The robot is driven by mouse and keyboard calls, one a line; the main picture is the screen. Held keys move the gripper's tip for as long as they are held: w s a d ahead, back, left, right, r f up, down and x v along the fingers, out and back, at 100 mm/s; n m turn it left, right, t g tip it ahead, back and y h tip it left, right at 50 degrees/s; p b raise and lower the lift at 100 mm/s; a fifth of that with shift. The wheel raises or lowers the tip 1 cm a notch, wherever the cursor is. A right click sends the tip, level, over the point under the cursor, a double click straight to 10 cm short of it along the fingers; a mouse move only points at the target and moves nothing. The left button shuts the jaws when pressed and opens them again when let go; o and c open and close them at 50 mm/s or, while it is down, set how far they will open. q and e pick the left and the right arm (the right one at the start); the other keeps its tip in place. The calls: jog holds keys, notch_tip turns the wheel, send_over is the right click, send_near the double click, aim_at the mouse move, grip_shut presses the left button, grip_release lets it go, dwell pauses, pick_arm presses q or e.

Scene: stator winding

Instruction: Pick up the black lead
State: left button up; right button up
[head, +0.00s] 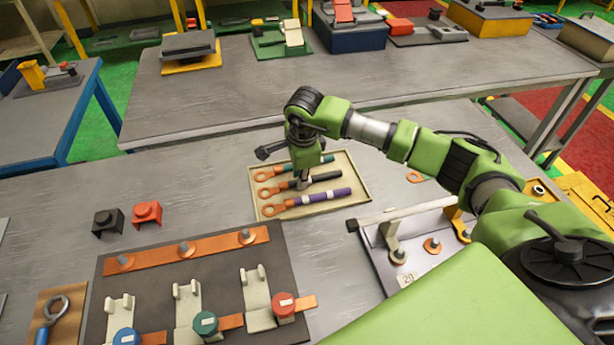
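The black lead (326,177) lies in a shallow beige tray (356,198), between a dark green lead (327,160) and a purple lead (325,198). Each lead has an orange ring terminal at its left end. My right gripper (302,184) points down over the tray, with its fingertips at the black lead near its left part. The gripper hides part of the black and green leads. The fingers are too small to tell whether they are open or shut on the lead. My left gripper is not in view.
In front is a dark fixture board (160,282) with a copper bar and several coloured terminals. Black (108,222) and red (147,213) caps stand left of the tray. A light plate with posts (411,270) is at the right.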

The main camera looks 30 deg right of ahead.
jog(key=shift+w+f, duration=0.15)
jog(key=shift+f, duration=0.5)
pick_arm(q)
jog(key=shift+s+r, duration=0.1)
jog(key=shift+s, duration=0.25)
pick_arm(e)
grip_shut()
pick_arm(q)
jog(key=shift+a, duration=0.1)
pick_arm(e)
jog(key=shift+r, duration=0.2)
jog(key=shift+r, duration=0.25)
notch_tip(320, 180, up, 2)
jog(key=shift+r+b, duration=0.1)
jog(key=shift+b, duration=0.3)
pick_arm(q)
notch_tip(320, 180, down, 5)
jog(key=b, duration=0.4)
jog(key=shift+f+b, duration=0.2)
jog(key=shift+b, duration=0.1)
pick_arm(e)
jog(key=s+a+r, duration=0.9)
jog(key=s+r, duration=0.1)
jog(key=s, duration=0.1)
